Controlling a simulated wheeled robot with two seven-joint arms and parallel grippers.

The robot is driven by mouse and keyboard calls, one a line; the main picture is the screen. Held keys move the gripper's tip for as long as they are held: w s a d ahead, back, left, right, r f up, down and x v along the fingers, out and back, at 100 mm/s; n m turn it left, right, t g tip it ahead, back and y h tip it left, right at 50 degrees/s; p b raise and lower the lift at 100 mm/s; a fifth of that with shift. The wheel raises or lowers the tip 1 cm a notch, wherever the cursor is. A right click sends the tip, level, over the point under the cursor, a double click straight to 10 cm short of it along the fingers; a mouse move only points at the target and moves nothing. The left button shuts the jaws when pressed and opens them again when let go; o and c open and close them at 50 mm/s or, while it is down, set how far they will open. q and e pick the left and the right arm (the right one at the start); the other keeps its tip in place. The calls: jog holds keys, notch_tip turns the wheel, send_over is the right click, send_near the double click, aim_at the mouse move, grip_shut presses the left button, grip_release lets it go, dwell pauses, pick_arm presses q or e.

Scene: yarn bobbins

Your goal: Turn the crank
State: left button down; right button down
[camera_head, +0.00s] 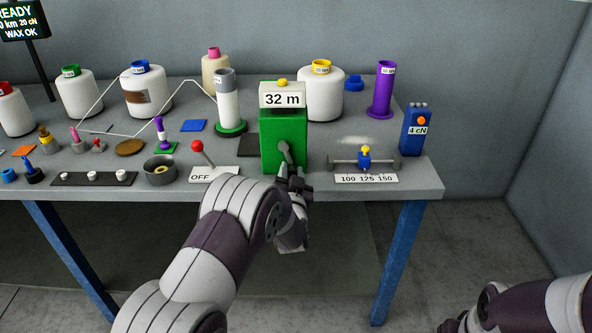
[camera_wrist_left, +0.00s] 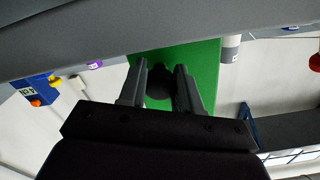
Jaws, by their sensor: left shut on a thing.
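A green box (camera_head: 270,136) stands at the front edge of the table with a white sign reading "32 m" and a yellow knob on top. A grey crank (camera_head: 284,148) is on its front face. My left gripper (camera_head: 292,180) is at the lower end of the crank. In the left wrist view the two fingers (camera_wrist_left: 160,88) are on either side of a dark round knob (camera_wrist_left: 158,80), shut on it, with the green box behind. The fingers partly hide the knob. My right arm shows at the bottom right of the head view, but its fingers are not clear.
A red-knobbed lever (camera_head: 197,147) with an "OFF" plate stands left of the box. A grey bar with a blue slider (camera_head: 364,160) and a blue "4 cN" device (camera_head: 413,132) are to the right. Several bobbins and cones stand behind. The space before the table is free.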

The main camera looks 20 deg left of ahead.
pick_arm(q)
jog(key=m, duration=0.1)
jog(key=a+m, duration=0.1)
jog(key=a+m+p, duration=0.1)
jog(key=shift+s+f+m, duration=0.1)
jog(key=shift+s+m, duration=0.15)
jog(key=shift+m, duration=0.05)
jog(key=shift+s+a+m+p, duration=0.2)
jog(key=shift+a+m, duration=0.25)
jog(key=shift+m, duration=0.5)
jog(key=shift+s+a+m+p, duration=0.1)
jog(key=shift+a+m+p, duration=0.25)
jog(key=shift+m, duration=0.6)
jog(key=shift+a, duration=0.15)
jog(key=c, duration=0.8)
grip_release()
